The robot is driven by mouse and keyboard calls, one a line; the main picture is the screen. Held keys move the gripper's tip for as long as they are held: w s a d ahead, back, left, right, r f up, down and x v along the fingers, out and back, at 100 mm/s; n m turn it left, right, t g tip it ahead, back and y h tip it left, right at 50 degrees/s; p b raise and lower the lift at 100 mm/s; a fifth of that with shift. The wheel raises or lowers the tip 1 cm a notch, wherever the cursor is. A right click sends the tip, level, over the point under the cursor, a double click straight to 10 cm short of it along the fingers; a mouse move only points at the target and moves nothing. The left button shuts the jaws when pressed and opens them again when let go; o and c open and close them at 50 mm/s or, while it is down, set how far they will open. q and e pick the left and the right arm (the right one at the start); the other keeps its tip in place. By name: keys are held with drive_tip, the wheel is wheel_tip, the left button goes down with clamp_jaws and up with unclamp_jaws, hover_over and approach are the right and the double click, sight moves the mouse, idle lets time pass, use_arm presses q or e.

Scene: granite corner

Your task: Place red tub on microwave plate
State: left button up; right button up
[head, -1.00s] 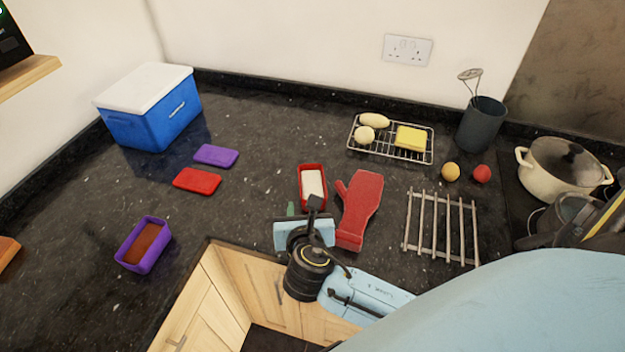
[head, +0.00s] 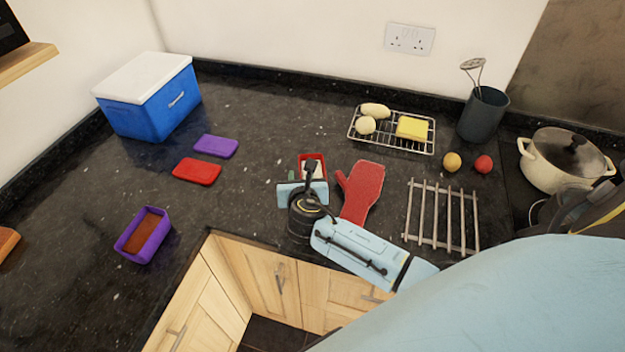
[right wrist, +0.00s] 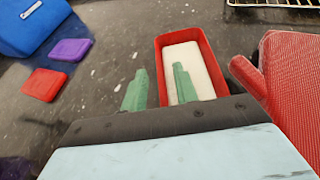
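The red tub (head: 312,158) holds something white and stands on the dark counter, left of the red oven mitt (head: 362,192). In the right wrist view the tub (right wrist: 206,45) lies just ahead of my right gripper (right wrist: 158,84). Its two green fingers are apart, one left of the tub's left wall and the other over the white filling. I cannot tell whether they touch the tub. In the head view my right gripper (head: 303,180) hides the tub's near part. No microwave plate can be made out. My left gripper is not in view.
A red lid (head: 197,171), purple lid (head: 216,146) and purple tub (head: 144,236) are at left, with a blue cooler (head: 150,100) behind. A wire rack (head: 420,143) with food, a metal trivet (head: 442,215) and a pot (head: 565,160) are at right.

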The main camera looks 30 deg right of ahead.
drive_tip(key=shift+w+d+f, duration=0.2)
drive_tip(key=shift+w, duration=0.25)
clamp_jaws()
wheel_tip(320, 180, up, 10)
drive_tip(key=shift+r+p, duration=0.1)
drive_tip(key=shift+p, duration=0.9)
drive_tip(key=s+a+f+n+t+y+b, duration=0.1)
drive_tip(key=s+a+n+y+b, duration=0.4)
drive_tip(key=s+a+b, duration=0.3)
drive_tip(key=s+y+b, duration=0.1)
drive_tip(key=s+b, duration=0.1)
drive_tip(key=b, duration=0.2)
drive_tip(key=shift+s+f+t, duration=0.15)
drive_tip(key=shift+f+t, duration=0.1)
drive_tip(key=shift+t, duration=0.05)
